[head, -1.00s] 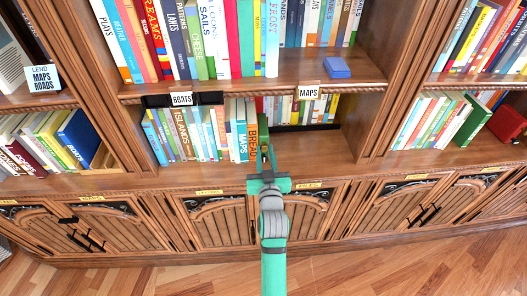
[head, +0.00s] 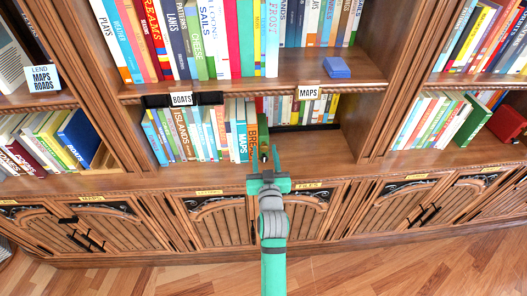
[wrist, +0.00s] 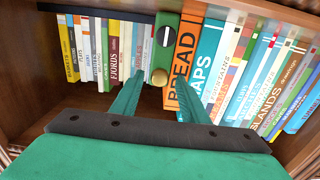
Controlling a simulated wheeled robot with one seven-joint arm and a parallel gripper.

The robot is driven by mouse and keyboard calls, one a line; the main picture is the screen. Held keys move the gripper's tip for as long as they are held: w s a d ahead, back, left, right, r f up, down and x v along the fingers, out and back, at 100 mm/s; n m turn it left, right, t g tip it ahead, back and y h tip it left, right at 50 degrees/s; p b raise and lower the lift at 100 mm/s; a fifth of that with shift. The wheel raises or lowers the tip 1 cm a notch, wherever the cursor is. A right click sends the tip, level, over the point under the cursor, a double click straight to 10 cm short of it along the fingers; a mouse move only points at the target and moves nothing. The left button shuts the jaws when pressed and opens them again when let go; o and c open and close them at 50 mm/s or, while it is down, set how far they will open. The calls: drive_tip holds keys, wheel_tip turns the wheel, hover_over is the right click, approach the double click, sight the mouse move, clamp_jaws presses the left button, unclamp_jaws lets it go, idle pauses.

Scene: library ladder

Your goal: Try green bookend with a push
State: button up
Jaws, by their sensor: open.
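The green bookend (wrist: 168,42) stands upright on the lower middle shelf, against the orange BREAD book (wrist: 185,55). It has a dark and white round mark on its face and a brass knob (wrist: 160,77) low down. In the head view only a strip of the bookend (head: 260,104) shows behind the orange book (head: 252,133). My gripper (head: 263,156) reaches into the shelf opening from the front. In the wrist view its two fingers (wrist: 158,88) are apart and empty, pointing toward the bookend and the orange book. I cannot tell whether a finger touches either.
A row of books (head: 190,135) fills the shelf left of the bookend. Thinner books (wrist: 100,50) stand farther back on its other side. The shelf board (head: 315,145) to the right is bare. A shelf with a MAPS label (head: 309,92) hangs above; cupboard doors (head: 300,215) stand below.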

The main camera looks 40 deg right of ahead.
drive_tip(key=v, duration=0.8)
idle(0.4)
idle(0.4)
drive_tip(key=s+a+f+n+y, duration=0.2)
drive_tip(key=s+a+f, duration=0.35)
drive_tip(key=a, duration=0.35)
drive_tip(key=s+a+f+n+y, duration=0.25)
drive_tip(key=s+a+f, duration=0.3)
drive_tip(key=a, duration=0.45)
drive_tip(key=s+a+r+n+y, duration=0.1)
drive_tip(key=s+a+y, duration=0.1)
drive_tip(key=s+a, duration=0.4)
drive_tip(key=s+a+n+y, duration=0.1)
drive_tip(key=s+a+y, duration=0.2)
drive_tip(key=s+a, duration=0.4)
drive_tip(key=v, duration=0.5)
drive_tip(key=shift+s+f, duration=0.2)
drive_tip(key=shift+s, duration=0.25)
drive_tip(key=shift+a, duration=0.1)
